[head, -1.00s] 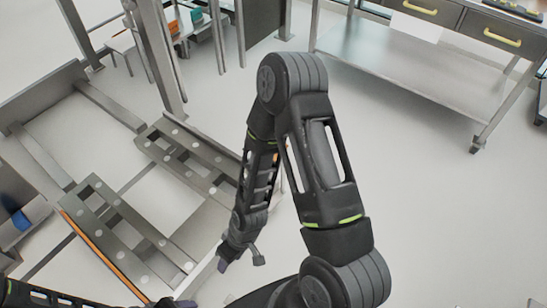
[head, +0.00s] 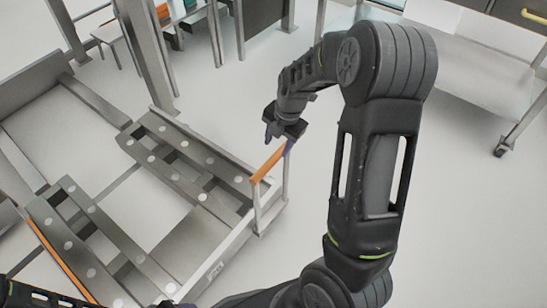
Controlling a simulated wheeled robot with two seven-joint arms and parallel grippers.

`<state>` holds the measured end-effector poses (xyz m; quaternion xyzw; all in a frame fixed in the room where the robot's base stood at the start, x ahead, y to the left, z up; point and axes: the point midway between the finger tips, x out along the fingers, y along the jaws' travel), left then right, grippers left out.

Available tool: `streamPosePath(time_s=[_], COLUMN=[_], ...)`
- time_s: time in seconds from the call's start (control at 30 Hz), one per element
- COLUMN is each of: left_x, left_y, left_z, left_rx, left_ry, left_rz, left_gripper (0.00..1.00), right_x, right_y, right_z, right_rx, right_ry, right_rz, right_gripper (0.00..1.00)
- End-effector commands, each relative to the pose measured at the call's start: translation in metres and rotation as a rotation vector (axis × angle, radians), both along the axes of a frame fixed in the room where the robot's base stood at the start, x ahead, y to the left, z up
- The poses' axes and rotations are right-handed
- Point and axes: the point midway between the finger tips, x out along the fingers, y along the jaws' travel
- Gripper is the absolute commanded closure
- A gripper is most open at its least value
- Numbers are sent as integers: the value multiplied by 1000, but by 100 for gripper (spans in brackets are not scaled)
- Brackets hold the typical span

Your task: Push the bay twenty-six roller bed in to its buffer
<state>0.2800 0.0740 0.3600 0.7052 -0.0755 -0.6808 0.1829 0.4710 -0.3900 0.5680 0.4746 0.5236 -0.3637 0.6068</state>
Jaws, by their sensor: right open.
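The roller bed (head: 180,150) is a grey metal frame with two slotted rails carrying round pale rollers, at the left of the head view. An orange handle bar (head: 267,166) stands on posts at its right end. My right gripper (head: 278,142) is open, with purple fingertips at the far end of the handle. One fingertip overlaps the handle's end in the picture; I cannot tell whether they touch. My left arm comes in at the bottom left, and only a bit of my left gripper (head: 186,305) shows at the bottom edge, its jaws cut off.
A grey upright post (head: 150,60) stands behind the bed. A wheeled metal bench (head: 470,70) is at the upper right. An orange strip (head: 62,262) runs along the bed's near left side. The floor (head: 460,220) at the right is clear.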

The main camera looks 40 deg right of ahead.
Motion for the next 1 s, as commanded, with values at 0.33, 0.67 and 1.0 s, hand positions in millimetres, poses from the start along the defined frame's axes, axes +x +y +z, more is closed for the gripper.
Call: streamPosePath(time_s=[0.33, 0.67, 1.0], left_x=[0, 3, 4], left_y=[0, 3, 4], left_z=[-6, -20, -21], left_rx=[0, 4, 6], left_ry=[0, -5, -6], left_rz=[0, 8, 9], left_gripper=[40, 40, 40], right_x=[3, 12, 15], right_y=[2, 4, 5], right_z=[-20, -68, -77], right_rx=[1, 0, 0], right_ry=[2, 2, -1], right_rz=[-1, -2, -2], right_gripper=[53, 53, 53])
